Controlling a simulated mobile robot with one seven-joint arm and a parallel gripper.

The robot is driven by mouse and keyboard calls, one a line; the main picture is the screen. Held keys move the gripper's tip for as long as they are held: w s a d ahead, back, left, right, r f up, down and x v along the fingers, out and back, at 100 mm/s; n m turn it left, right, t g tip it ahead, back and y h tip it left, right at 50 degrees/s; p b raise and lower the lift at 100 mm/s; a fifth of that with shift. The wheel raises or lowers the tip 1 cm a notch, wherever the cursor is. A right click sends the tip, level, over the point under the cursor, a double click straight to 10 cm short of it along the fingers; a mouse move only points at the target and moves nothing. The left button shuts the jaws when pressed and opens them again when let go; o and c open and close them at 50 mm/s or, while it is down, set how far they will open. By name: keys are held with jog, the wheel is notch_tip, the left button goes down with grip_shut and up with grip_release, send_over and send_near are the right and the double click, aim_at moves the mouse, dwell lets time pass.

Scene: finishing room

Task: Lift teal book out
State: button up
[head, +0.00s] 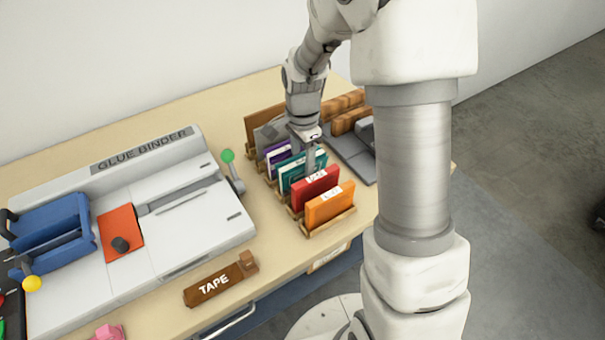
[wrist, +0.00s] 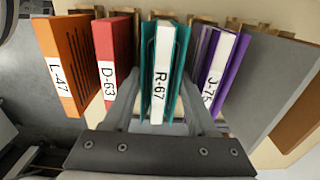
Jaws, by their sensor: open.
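The teal book (head: 291,177) stands in a wooden rack between a red book and a purple book. In the wrist view the teal book (wrist: 160,60) shows teal covers and a white spine label reading R-67. My gripper (head: 311,160) is over the rack at the teal book. In the wrist view my gripper (wrist: 163,95) is open, with one finger on each side of the teal book's spine. I cannot tell whether either finger touches it. The book's lower part is hidden in the rack.
The red book D-63 (wrist: 113,55) and orange book L-47 (wrist: 68,65) stand on one side, the purple book (wrist: 222,65) on the other. A wooden rack (head: 331,226) holds them. A glue binder (head: 200,215) and tape block (head: 220,281) share the table.

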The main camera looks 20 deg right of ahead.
jog(key=shift+f, duration=0.15)
grip_shut()
dwell(0.4)
